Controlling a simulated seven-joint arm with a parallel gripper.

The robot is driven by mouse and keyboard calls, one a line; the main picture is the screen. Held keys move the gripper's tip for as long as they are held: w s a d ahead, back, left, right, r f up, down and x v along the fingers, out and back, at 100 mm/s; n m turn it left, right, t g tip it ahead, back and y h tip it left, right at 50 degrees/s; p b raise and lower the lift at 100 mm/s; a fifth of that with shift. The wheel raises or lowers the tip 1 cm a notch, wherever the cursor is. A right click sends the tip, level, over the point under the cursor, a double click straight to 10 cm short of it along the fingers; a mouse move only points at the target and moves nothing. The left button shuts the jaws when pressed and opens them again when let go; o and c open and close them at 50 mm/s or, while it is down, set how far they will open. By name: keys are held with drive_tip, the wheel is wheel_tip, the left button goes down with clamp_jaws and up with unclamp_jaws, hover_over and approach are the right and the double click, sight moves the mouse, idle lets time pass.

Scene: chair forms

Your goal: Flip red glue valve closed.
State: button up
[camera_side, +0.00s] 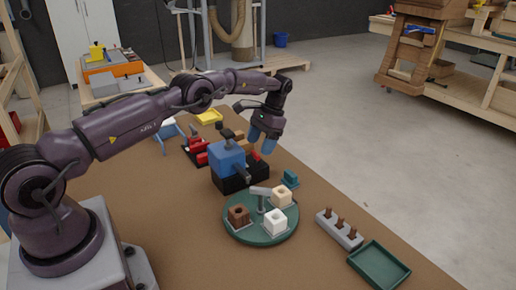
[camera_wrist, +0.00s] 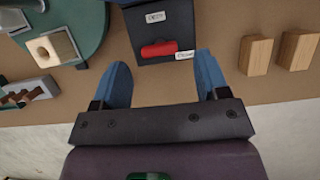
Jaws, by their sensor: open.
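The red glue valve (camera_wrist: 159,49) is a short red lever on the face of a dark box (camera_wrist: 143,35). It lies roughly sideways, its right end beside a small white label (camera_wrist: 184,54). A second white label (camera_wrist: 155,17) sits above it. In the side view the black box (camera_side: 232,184) carries a blue block (camera_side: 227,158), and a small red part shows near my gripper. My gripper (camera_wrist: 163,76) is open and empty, its blue fingertips wide apart on either side of the valve's line. In the side view my gripper (camera_side: 263,140) points down beside the blue block.
A green turntable (camera_side: 238,233) with wooden and white blocks stands in front of the box. A grey peg rack (camera_side: 336,231) and a green tray (camera_side: 379,266) lie at front right. Two wooden blocks (camera_wrist: 257,56) stand right of the gripper in the wrist view.

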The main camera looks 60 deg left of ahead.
wheel_tip(320, 180, up, 8)
drive_tip(key=shift+f, duration=0.2)
drive_tip(key=shift+w, duration=0.1)
drive_tip(key=s+d+r+n+t, duration=0.1)
drive_tip(key=s+d+r+t, duration=0.4)
drive_tip(key=s+d+r, duration=0.7)
drive_tip(key=s+d+r+t, duration=0.2)
drive_tip(key=s+d+r, duration=0.1)
drive_tip(key=s, duration=0.6)
drive_tip(key=s+d+r+t, duration=0.2)
drive_tip(key=s+r+t, duration=0.1)
drive_tip(key=s, duration=0.6)
drive_tip(key=shift+s+d+r+m, duration=0.25)
drive_tip(key=shift+s+d+m, duration=0.15)
